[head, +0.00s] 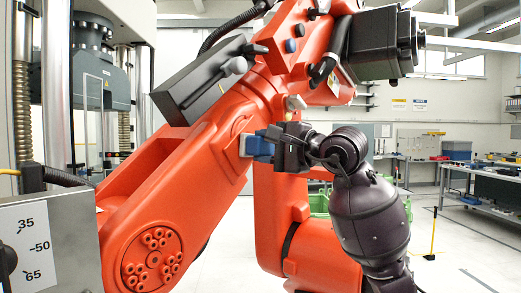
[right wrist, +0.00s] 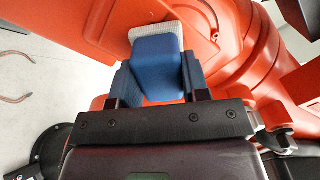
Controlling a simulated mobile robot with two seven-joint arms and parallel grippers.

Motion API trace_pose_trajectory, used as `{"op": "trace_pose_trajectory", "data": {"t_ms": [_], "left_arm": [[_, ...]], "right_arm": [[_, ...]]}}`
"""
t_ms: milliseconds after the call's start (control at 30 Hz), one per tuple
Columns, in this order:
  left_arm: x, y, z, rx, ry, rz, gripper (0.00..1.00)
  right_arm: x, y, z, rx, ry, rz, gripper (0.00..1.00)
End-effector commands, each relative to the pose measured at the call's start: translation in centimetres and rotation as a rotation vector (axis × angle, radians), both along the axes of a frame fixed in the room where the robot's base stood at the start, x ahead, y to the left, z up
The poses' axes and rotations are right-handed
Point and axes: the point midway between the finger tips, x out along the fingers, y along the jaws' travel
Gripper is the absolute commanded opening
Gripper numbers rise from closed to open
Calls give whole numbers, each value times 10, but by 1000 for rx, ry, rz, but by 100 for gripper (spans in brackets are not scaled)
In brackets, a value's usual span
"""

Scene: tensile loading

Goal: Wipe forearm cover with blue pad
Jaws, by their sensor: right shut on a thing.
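The forearm cover is part of a large orange robot arm (head: 170,170) that slants across the head view; I cannot tell exactly which panel is the cover. My right gripper (head: 272,146) is shut on the blue pad (head: 260,147), which has a pale grey face layer (head: 244,145). That pale face is at or against the orange surface; I cannot tell if it touches. In the right wrist view the blue pad (right wrist: 158,62) sits between the two fingers (right wrist: 160,82), with its pale edge (right wrist: 156,32) toward the orange casing (right wrist: 235,60). My left gripper is not in view.
A grey testing machine (head: 100,70) with columns stands at the left. A grey control box with a dial (head: 45,240) is at the lower left. A green crate (head: 319,204) and workbenches (head: 485,185) are behind. Open floor lies at the right.

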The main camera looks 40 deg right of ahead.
Motion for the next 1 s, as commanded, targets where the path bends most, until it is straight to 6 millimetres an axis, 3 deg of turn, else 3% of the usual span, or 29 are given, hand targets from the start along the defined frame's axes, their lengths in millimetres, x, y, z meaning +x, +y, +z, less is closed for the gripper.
{"op": "trace_pose_trajectory", "data": {"t_ms": [633,1000], "left_arm": [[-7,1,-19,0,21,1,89],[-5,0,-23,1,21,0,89]], "right_arm": [[14,-33,-1,1,1,-2,23],[14,-30,0,-1,0,1,23]]}}
